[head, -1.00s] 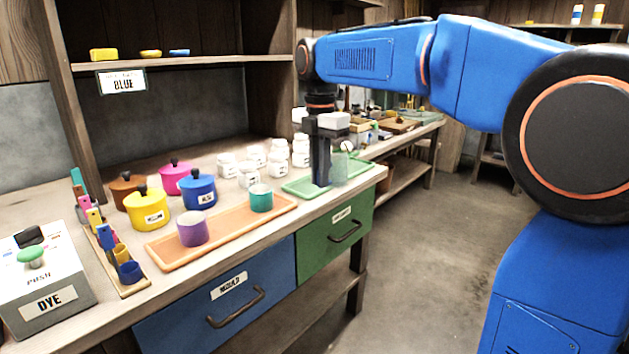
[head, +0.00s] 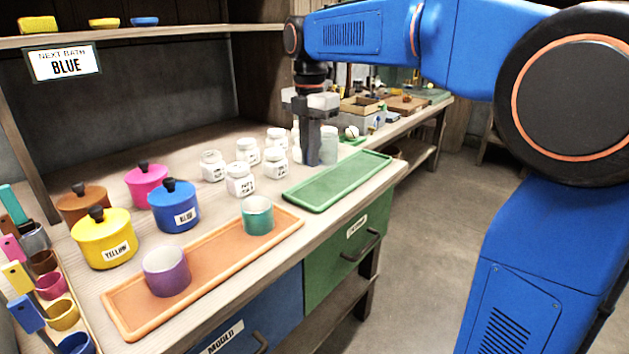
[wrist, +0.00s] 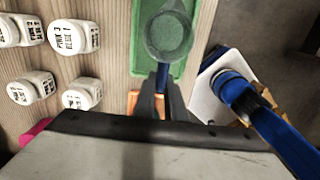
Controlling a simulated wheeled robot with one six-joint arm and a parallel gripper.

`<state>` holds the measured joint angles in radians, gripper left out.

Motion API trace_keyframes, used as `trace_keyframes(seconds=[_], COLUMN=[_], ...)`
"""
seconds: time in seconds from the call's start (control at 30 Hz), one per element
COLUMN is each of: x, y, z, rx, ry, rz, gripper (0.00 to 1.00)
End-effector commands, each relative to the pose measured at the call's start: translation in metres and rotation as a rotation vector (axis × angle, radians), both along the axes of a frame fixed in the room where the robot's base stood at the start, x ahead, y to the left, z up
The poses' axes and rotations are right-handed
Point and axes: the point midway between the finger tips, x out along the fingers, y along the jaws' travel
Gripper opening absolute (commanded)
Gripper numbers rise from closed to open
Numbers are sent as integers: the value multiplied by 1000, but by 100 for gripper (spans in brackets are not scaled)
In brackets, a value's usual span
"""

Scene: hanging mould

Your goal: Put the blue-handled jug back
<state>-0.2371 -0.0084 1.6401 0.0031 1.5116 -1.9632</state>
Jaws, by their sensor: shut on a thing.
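The jug (head: 329,145) is a grey-green, translucent cup. Its blue handle (wrist: 163,73) shows in the wrist view between the fingers of my gripper (wrist: 164,100). My gripper also shows in the head view (head: 312,158), pointing down with the jug to its right, beside the far part of the green tray (head: 325,188). In the wrist view the jug (wrist: 168,36) overlaps the green tray (wrist: 147,62). I cannot tell its exact height above the bench. The tray's visible surface is empty.
Several white lidded jars (head: 241,180) stand left of my gripper. An orange tray (head: 215,264) holds a purple cup (head: 166,271) and a teal cup (head: 257,215). Coloured lidded pots, including a blue pot (head: 173,208), stand behind it. A sign (head: 64,64) reads BLUE.

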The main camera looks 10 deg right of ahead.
Motion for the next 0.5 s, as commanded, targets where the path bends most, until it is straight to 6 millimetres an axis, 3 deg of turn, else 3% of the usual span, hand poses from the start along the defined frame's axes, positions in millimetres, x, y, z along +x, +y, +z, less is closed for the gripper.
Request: trace_keyframes(seconds=[0.13, 0.5], x=[0, 0], y=[0, 0], z=[-23, -50], rx=[-1, -1], ry=[1, 1], rz=[0, 0], gripper=[0, 0])
